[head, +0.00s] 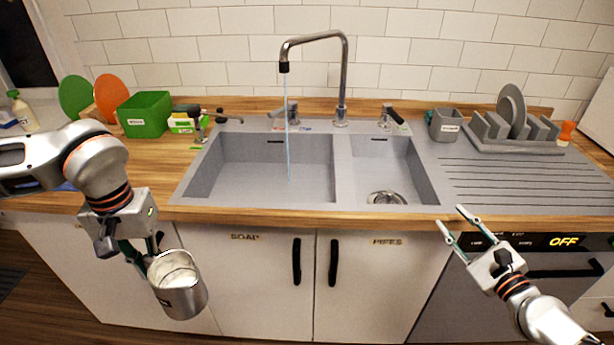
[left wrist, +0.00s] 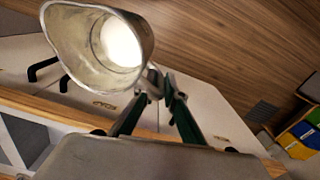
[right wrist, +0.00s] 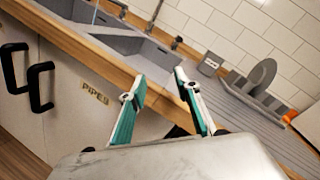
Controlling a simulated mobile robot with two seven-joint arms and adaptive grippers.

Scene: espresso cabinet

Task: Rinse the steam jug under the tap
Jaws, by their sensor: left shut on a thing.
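The steel steam jug (head: 181,290) hangs in front of the cabinet doors, below the counter edge, at the left. My left gripper (head: 150,254) is shut on it at its handle side. In the left wrist view the jug (left wrist: 75,50) shows its open mouth with something white inside. The tap (head: 342,70) stands behind the sink, and a thin stream of water (head: 287,130) falls from its spout into the large left basin (head: 250,185). My right gripper (head: 452,232) is open and empty at the counter's front edge, right of the small basin (head: 400,190); its fingers also show in the right wrist view (right wrist: 165,90).
A green box (head: 145,115), a sponge pack (head: 187,123) and green and orange boards stand at the back left. A grey cup (head: 445,126) and a plate rack (head: 515,135) stand right of the sink. The counter edge lies between jug and basin.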

